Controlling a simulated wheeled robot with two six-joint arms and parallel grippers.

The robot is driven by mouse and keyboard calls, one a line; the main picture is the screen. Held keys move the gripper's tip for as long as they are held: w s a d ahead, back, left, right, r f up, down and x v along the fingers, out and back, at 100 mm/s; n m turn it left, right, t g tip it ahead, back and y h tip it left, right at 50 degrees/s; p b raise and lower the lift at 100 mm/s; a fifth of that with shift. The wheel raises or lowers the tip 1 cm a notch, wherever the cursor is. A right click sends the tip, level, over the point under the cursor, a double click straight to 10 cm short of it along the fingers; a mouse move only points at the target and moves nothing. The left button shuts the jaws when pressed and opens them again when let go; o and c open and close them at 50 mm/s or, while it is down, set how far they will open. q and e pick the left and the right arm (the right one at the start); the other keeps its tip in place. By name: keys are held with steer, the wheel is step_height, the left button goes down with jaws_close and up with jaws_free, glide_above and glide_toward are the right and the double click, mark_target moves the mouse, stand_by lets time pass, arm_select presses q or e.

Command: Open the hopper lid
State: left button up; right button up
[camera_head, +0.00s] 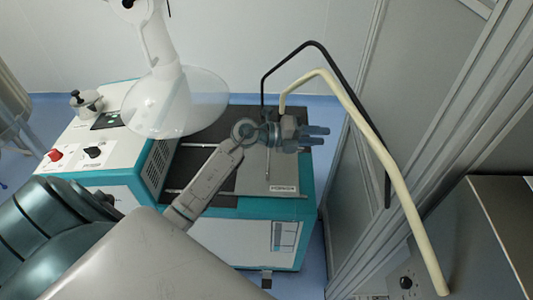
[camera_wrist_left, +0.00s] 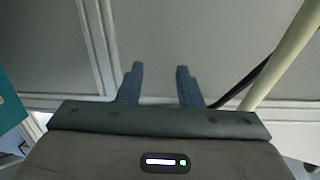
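My left gripper (camera_head: 318,137) reaches in from the left, above the right part of a white and teal machine (camera_head: 255,235), and points right. In the left wrist view the two blue fingers of this gripper (camera_wrist_left: 160,80) are apart with nothing between them. A grey panelled surface (camera_wrist_left: 200,40) lies beyond them. I cannot pick out a hopper lid with certainty in either view. My right gripper is not in view.
A white arm with a translucent cone-shaped hood (camera_head: 175,103) stands over the machine's left part. A bent cream tube (camera_head: 385,165) and a black tube (camera_head: 345,85) arch right of the gripper. A grey cabinet (camera_head: 490,235) stands at the lower right.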

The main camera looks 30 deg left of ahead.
arm_select(q)
steer(key=a+f+m+g+y, duration=0.2)
steer(key=a+f+g+y, duration=0.2)
steer(key=n+g+y, duration=0.2)
steer(key=g+y, duration=0.3)
steer(key=y, duration=0.2)
glide_toward(268, 158)
steer(key=f+p, duration=0.1)
steer(key=f, duration=0.1)
steer(key=f+p, duration=0.1)
steer(key=f, duration=0.1)
steer(key=w+f+p, duration=0.1)
steer(key=f, duration=0.1)
steer(key=shift+d+f, duration=0.1)
steer(key=shift+d, duration=0.3)
steer(key=shift+d+f, duration=0.1)
steer(key=shift+f, duration=0.6)
jaws_close()
